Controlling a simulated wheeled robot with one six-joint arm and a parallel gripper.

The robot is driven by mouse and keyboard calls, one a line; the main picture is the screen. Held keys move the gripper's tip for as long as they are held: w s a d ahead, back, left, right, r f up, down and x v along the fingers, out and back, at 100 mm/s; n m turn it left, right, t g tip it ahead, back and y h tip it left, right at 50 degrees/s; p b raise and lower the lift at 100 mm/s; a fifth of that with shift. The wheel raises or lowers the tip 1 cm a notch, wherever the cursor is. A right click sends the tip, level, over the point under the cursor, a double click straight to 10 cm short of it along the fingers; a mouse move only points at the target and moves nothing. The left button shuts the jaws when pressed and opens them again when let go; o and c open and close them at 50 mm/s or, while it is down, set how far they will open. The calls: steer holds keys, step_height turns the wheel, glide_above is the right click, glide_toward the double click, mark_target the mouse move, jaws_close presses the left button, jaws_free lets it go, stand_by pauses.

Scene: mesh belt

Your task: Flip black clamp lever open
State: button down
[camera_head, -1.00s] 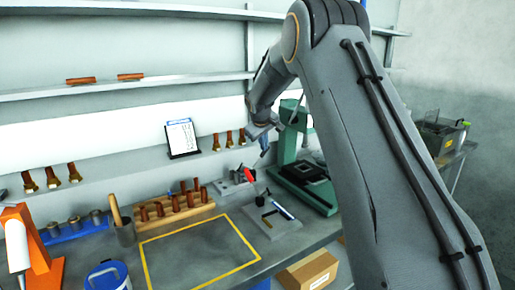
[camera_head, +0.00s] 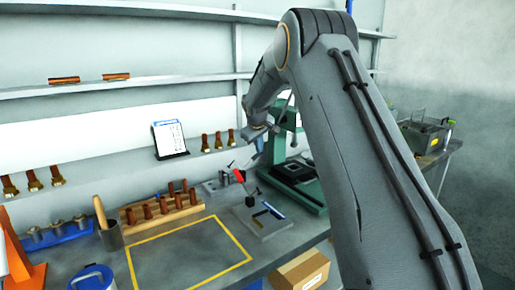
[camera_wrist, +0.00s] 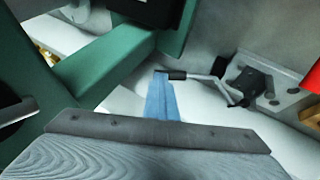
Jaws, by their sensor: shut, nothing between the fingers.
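The black clamp lever (camera_wrist: 172,75) shows in the wrist view as a black grip on a bent metal rod, joined to a dark clamp body (camera_wrist: 250,84) on a light metal block. My gripper (camera_wrist: 162,90) has blue fingers, shut and empty. Its tips reach the end of the black grip in the picture; I cannot tell whether they touch it. In the head view my gripper (camera_head: 260,146) hangs above the metal fixture (camera_head: 217,187) and the red handle (camera_head: 239,175). The black lever is too small there to make out clearly.
A green press (camera_head: 295,175) stands close right of the fixture; its green frame (camera_wrist: 105,65) fills the upper left of the wrist view. A red part (camera_wrist: 313,78) is at the right edge there. A wooden rack (camera_head: 160,210) with copper pieces stands left. The yellow-outlined area (camera_head: 190,262) is clear.

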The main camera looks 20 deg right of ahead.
steer(key=shift+s+d+f, duration=0.15)
steer(key=shift+d+f, duration=0.15)
steer(key=shift+d, duration=0.15)
steer(key=b+v, duration=0.1)
steer(key=v, duration=0.7)
steer(key=shift+a+r+b, duration=0.2)
steer(key=shift+a+b, duration=0.2)
